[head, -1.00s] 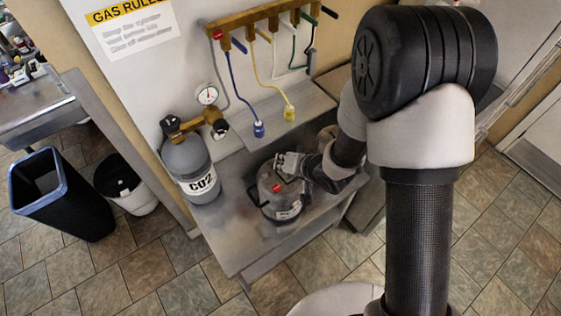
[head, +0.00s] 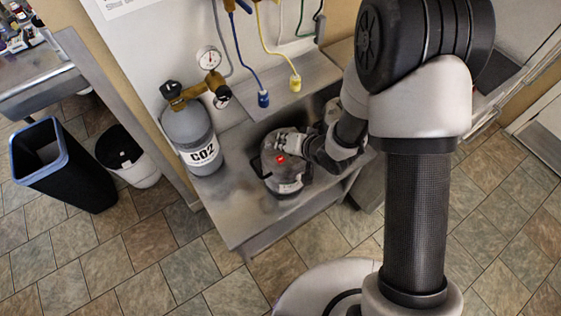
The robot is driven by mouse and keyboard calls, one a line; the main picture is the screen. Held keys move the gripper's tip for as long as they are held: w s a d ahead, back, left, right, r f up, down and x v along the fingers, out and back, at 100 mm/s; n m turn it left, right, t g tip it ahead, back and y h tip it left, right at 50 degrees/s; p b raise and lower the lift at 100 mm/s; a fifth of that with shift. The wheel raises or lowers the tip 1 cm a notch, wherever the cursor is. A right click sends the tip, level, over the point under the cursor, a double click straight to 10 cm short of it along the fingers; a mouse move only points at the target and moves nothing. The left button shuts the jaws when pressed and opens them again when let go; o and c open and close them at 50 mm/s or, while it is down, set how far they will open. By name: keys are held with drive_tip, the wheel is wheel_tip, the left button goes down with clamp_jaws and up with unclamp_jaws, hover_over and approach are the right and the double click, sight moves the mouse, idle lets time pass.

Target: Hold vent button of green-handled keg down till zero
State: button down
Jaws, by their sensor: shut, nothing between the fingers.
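A grey metal keg (head: 283,180) stands upright on the steel bench, with a red button (head: 281,160) on its top. Its handle looks dark, and I cannot make out any green on it. My gripper (head: 282,148) is shut and empty, just behind the red button over the keg's top. I cannot tell whether the fingertips touch the keg. My gripper and wrist hide part of the keg's top and right side.
A grey CO2 cylinder (head: 190,137) with a round gauge (head: 209,57) stands left of the keg. Blue (head: 263,98) and yellow (head: 295,82) hose ends hang behind it. The steel bench (head: 228,205) is bare at the front left. Two bins stand on the floor at left.

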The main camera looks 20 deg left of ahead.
sight(283, 158)
drive_tip(key=shift+f+b, duration=1.3)
drive_tip(key=shift+f, duration=0.8)
drive_tip(key=shift+f, duration=0.15)
drive_tip(key=shift+f+b, duration=0.25)
drive_tip(key=shift+b, duration=0.05)
drive_tip(key=shift+f+b, duration=0.45)
drive_tip(key=shift+f, duration=0.2)
drive_tip(key=shift+r, duration=0.1)
idle(1.0)
drive_tip(key=shift+r+p, duration=0.9)
drive_tip(key=shift+r, duration=0.05)
wheel_tip(283, 158, up, 5)
drive_tip(key=p, duration=0.4)
drive_tip(key=shift+r, duration=0.1)
